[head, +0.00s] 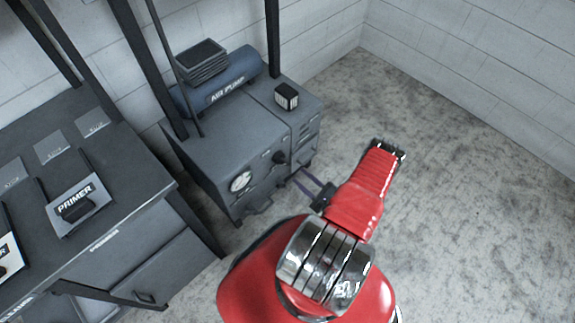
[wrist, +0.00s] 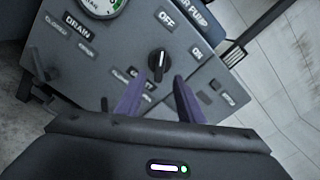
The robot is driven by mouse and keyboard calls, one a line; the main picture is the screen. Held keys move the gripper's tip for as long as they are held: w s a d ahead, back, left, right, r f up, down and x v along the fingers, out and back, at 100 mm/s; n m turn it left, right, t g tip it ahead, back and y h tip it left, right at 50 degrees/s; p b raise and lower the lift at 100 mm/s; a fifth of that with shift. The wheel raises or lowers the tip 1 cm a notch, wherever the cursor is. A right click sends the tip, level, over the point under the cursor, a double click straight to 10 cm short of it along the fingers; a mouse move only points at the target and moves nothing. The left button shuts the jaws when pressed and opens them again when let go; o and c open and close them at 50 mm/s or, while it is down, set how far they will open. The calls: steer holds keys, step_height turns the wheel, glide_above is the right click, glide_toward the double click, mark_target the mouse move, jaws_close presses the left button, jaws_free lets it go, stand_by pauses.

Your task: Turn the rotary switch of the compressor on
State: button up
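The compressor (head: 215,145) is a grey cabinet with a blue air pump tank on top. Its rotary switch (wrist: 158,64) is a black knob on the front panel, also visible in the head view (head: 279,157). In the wrist view the OFF label (wrist: 166,18) is above the knob and the ON label (wrist: 197,53) is to its right. The knob's light mark points up, roughly towards OFF. My gripper (wrist: 159,80) is open, its two purple fingers apart and empty, just below the knob in the wrist view. In the head view my gripper (head: 307,182) is in front of the panel.
A round gauge (head: 240,181) and a DRAIN label (wrist: 78,28) are on the same panel. A small black box (head: 287,96) is on the cabinet. The concrete floor at right is clear.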

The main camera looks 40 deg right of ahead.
mark_target(286, 165)
steer(key=shift+w+a, duration=0.15)
steer(key=shift+w, duration=4.6)
steer(key=shift+c, duration=0.2)
